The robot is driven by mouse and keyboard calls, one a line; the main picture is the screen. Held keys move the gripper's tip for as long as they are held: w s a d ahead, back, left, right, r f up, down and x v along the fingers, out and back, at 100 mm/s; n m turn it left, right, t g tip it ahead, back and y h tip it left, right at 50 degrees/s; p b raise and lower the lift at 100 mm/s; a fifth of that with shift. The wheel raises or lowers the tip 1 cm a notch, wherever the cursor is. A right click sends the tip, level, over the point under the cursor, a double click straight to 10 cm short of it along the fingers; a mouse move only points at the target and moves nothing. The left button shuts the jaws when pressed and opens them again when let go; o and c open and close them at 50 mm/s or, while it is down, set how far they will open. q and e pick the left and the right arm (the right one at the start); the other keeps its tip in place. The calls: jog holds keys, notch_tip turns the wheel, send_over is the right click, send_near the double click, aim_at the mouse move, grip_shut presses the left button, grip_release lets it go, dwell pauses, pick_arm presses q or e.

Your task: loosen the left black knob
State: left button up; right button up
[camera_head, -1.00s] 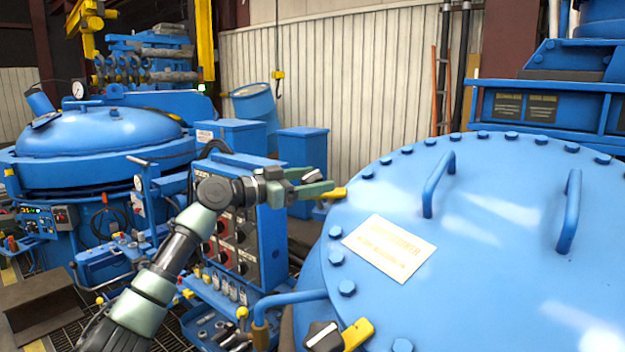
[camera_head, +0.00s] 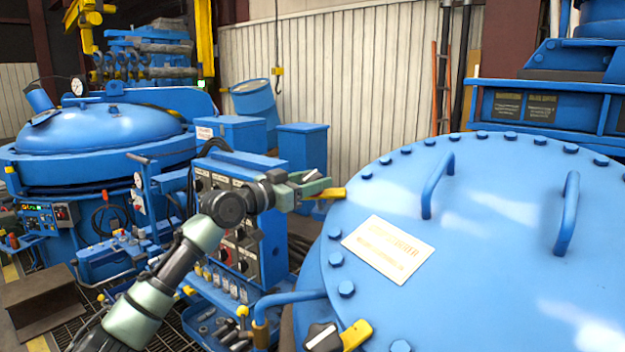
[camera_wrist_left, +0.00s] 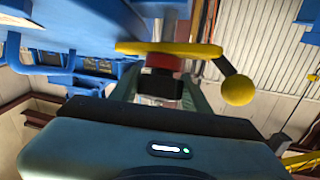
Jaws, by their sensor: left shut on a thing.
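My left gripper (camera_head: 306,186) is at the left rim of the large blue round lid (camera_head: 490,235). It is shut on a small black knob (camera_wrist_left: 160,86), which shows between the two grey-green fingers in the left wrist view; in the head view the fingers hide it. A yellow lever (camera_head: 334,193) sticks out just past the fingertips; in the wrist view it crosses beyond the knob, with a red part (camera_wrist_left: 165,63) between. A second black knob (camera_head: 322,337), with a yellow lever (camera_head: 357,334), sits at the front edge of the lid. My right gripper is not in view.
A blue control cabinet (camera_head: 273,245) stands just behind my left forearm. Two handles (camera_head: 437,185) and several bolts rise from the lid. A bent blue pipe (camera_head: 290,297) is at the lid's front left. Another round furnace (camera_head: 95,130) stands far left.

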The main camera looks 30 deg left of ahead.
pick_arm(q)
jog(key=o, duration=1.4)
jog(key=shift+s+a+f+b, duration=0.15)
jog(key=shift+s+b, duration=0.15)
jog(key=b+v, duration=0.3)
jog(key=v, duration=0.4)
jog(key=shift+s+b, duration=0.1)
jog(key=shift+b, duration=0.3)
